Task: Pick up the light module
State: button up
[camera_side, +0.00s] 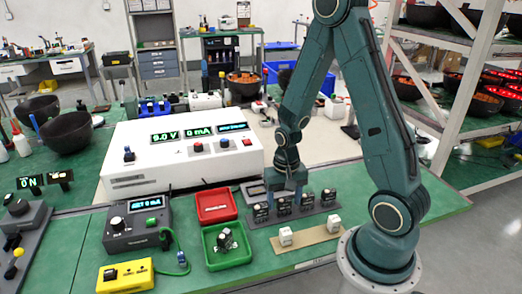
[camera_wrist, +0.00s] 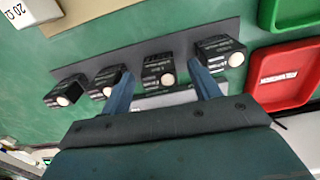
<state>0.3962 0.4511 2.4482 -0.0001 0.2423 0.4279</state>
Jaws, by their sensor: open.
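Several black modules, each with a pale round dome, stand in a row on a dark grey strip (camera_wrist: 90,62). In the wrist view they are a far left one (camera_wrist: 65,90), a second one (camera_wrist: 105,82), a third one (camera_wrist: 158,66) and a far right one (camera_wrist: 219,53). The row also shows in the side view, with its rightmost module (camera_side: 328,196). Which one is the light module I cannot tell. My gripper (camera_wrist: 162,70) is open and points down over the row (camera_side: 285,186). Its fingertips appear on either side of the third module; contact is not clear.
A red tray (camera_side: 217,218) and a green tray (camera_side: 207,257) holding a dark knobbed part (camera_side: 226,239) lie left of the row. White blocks (camera_side: 285,236) sit on a tan strip (camera_side: 308,240) in front. A large white power supply (camera_side: 180,175) stands behind.

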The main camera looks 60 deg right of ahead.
jog(key=shift+f, duration=0.55)
jog(key=shift+c, duration=0.2)
jog(key=c, duration=1)
